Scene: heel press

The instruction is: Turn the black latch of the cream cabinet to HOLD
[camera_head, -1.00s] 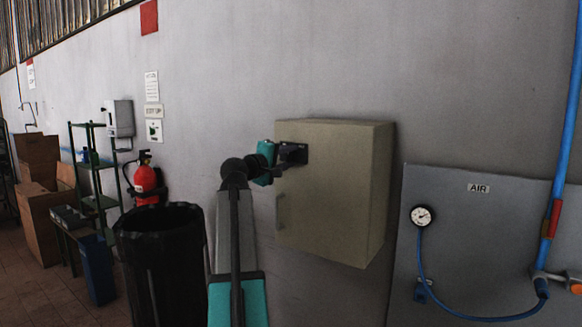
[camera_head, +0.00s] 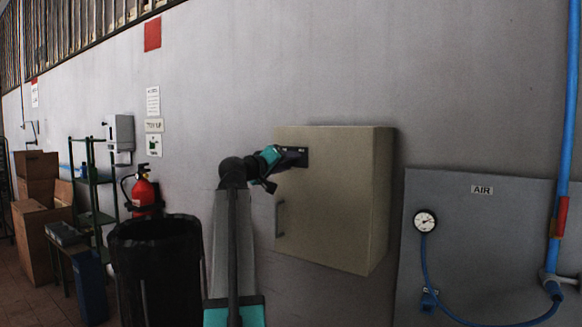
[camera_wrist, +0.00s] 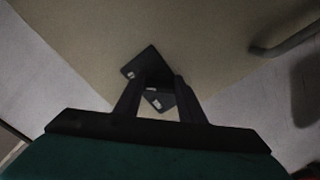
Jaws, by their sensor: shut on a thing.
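The cream cabinet (camera_head: 335,215) hangs on the grey wall, its door facing me. The black latch (camera_head: 299,153) sits on a dark plate near the top left of the door. My gripper (camera_head: 284,160) reaches it from the left. In the wrist view, the two fingers of my gripper (camera_wrist: 158,82) are shut on the latch, whose knob is mostly hidden between them. The dark latch plate (camera_wrist: 155,62) looks diagonal there, with small pale labels too blurred to read. I cannot tell which label the latch points at.
A grey door handle (camera_head: 280,218) stands out lower on the cabinet door. A black bin (camera_head: 155,265) and a red fire extinguisher (camera_head: 144,192) are to the left. A grey air panel (camera_head: 490,240) with a gauge and blue hose is to the right.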

